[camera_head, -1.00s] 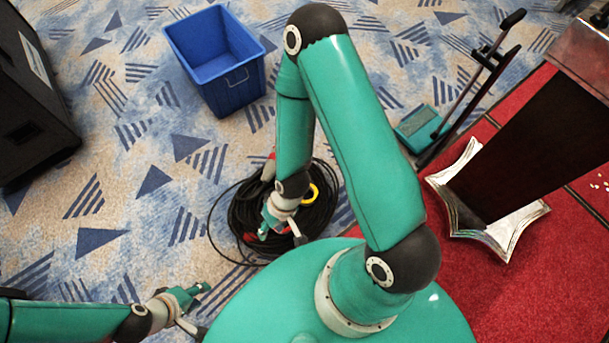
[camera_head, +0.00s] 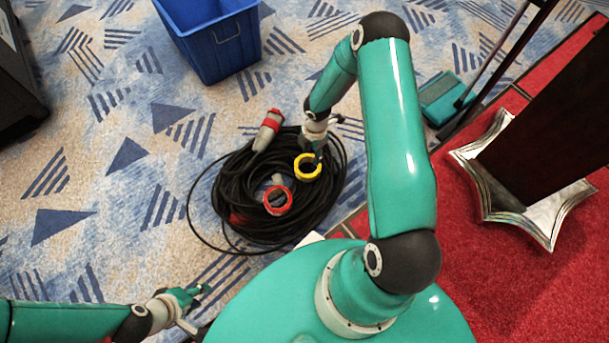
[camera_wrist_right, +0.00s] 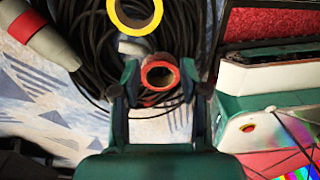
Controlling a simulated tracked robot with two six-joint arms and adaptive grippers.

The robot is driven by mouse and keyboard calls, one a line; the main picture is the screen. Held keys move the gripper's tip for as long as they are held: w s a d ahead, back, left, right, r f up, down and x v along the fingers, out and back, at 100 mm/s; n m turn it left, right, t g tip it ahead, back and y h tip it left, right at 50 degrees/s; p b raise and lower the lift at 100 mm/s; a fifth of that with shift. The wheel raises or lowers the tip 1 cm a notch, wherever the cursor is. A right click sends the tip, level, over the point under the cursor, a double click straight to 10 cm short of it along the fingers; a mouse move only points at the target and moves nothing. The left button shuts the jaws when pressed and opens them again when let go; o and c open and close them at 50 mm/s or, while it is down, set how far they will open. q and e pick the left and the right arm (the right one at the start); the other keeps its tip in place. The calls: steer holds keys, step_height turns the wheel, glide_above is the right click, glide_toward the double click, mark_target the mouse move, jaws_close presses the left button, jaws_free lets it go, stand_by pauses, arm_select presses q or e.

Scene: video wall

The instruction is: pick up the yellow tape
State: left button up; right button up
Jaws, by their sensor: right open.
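The yellow tape (camera_head: 307,178) is a ring on the right part of a black cable coil (camera_head: 232,170). A red tape (camera_head: 268,207) lies just below-left of it. My right gripper (camera_head: 326,138) is above the coil, close to the yellow tape's upper right. In the right wrist view its open fingers (camera_wrist_right: 160,92) frame the red tape (camera_wrist_right: 148,94), while the yellow tape (camera_wrist_right: 142,31) is beyond them at the top edge, partly cut off. No tape looks gripped. My left gripper (camera_head: 194,305) is at the lower left, away from the coil; its jaw opening is unclear.
A grey and red plug (camera_head: 268,130) lies on the coil's upper edge. A blue bin (camera_head: 222,48) stands at the top. A dark stand with a star-shaped silver base (camera_head: 540,222) is on the red carpet at right. A teal box (camera_head: 448,98) is behind it.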

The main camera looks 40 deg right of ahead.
steer(key=shift+n+h, duration=0.3)
steer(key=shift+n, duration=0.2)
steer(key=f+b, duration=0.1)
steer(key=f, duration=0.3)
steer(key=d+f+b, duration=0.1)
steer(key=f+b, duration=0.1)
steer(key=f, duration=0.2)
steer(key=d+f+b, duration=0.1)
steer(key=f, duration=0.4)
steer(key=shift+d+b, duration=0.25)
steer(key=shift+b, duration=0.15)
step_height(320, 180, down, 4)
steer(key=shift+s+f+b, duration=0.1)
steer(key=shift+f+b, duration=0.1)
steer(key=shift+b, duration=0.9)
steer(key=shift+f, duration=0.5)
arm_select(q)
step_height(320, 180, down, 8)
steer(key=shift+f, duration=0.15)
arm_select(e)
jaws_close()
